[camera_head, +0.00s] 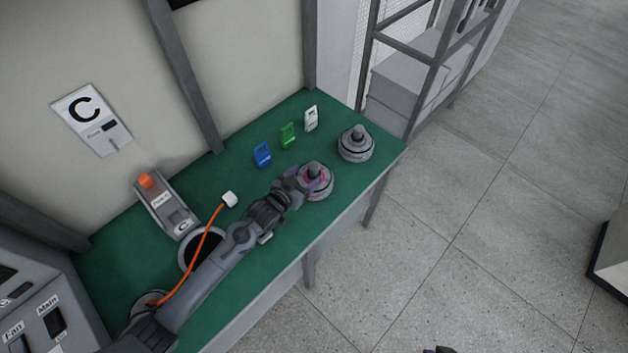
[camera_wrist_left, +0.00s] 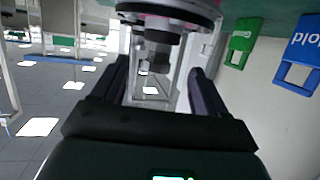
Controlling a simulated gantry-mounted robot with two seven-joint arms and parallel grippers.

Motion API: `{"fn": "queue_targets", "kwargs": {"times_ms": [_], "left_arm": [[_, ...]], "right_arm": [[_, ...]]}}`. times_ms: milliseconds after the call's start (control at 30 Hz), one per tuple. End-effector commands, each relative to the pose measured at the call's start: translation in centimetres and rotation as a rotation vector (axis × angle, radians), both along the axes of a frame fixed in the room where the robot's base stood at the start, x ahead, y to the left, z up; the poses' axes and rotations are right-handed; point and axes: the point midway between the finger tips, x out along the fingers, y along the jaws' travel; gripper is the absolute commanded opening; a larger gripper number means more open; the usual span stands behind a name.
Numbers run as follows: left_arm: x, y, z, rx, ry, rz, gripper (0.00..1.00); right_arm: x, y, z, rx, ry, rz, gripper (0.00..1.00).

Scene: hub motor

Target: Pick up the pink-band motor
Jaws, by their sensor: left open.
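The pink-band motor (camera_head: 320,188) is a grey round hub with a pink ring and a dark shaft on top, standing on the green bench. My left gripper (camera_head: 304,177) is at it, in front of part of its left side. In the left wrist view the pink-band motor (camera_wrist_left: 170,14) appears upside down at the top. Its shaft (camera_wrist_left: 157,42) lies between the spread fingers of my left gripper (camera_wrist_left: 160,80), with gaps visible on both sides. A small dark part at the bottom edge of the head view may be my right gripper (camera_head: 438,350); its jaws cannot be made out.
A second grey motor with a dark band (camera_head: 356,145) stands farther right on the bench (camera_head: 235,285). Blue (camera_head: 263,154), green (camera_head: 288,135) and white (camera_head: 311,118) tags stand behind. An orange cable (camera_head: 200,250) with a white plug (camera_head: 229,198) runs beside my left arm.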

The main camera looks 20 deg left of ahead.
Motion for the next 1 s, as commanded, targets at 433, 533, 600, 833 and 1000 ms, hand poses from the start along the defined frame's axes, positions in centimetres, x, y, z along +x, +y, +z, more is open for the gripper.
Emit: {"fn": "queue_targets", "kwargs": {"times_ms": [433,533,600,833,1000], "left_arm": [[4.0,-1.1,-0.8,0.0,0.0,0.001,0.74],[4.8,-1.3,-1.0,0.0,0.0,0.001,0.74],[5.1,-1.3,-1.1,0.001,0.001,0.001,0.74],[5.2,-1.4,-1.1,0.0,0.001,0.0,0.74],[5.2,-1.4,-1.1,0.001,0.001,0.001,0.55]], "right_arm": [[0.1,0.0,-0.5,0.001,-0.002,0.0,0.0],[0.1,0.0,-0.6,0.0,-0.003,0.0,0.0],[0.1,0.0,-0.7,0.0,-0.003,0.0,0.0],[0.1,0.1,-0.7,0.002,-0.003,-0.001,0.0],[0.1,0.1,-0.7,0.002,-0.003,-0.001,0.0]]}}
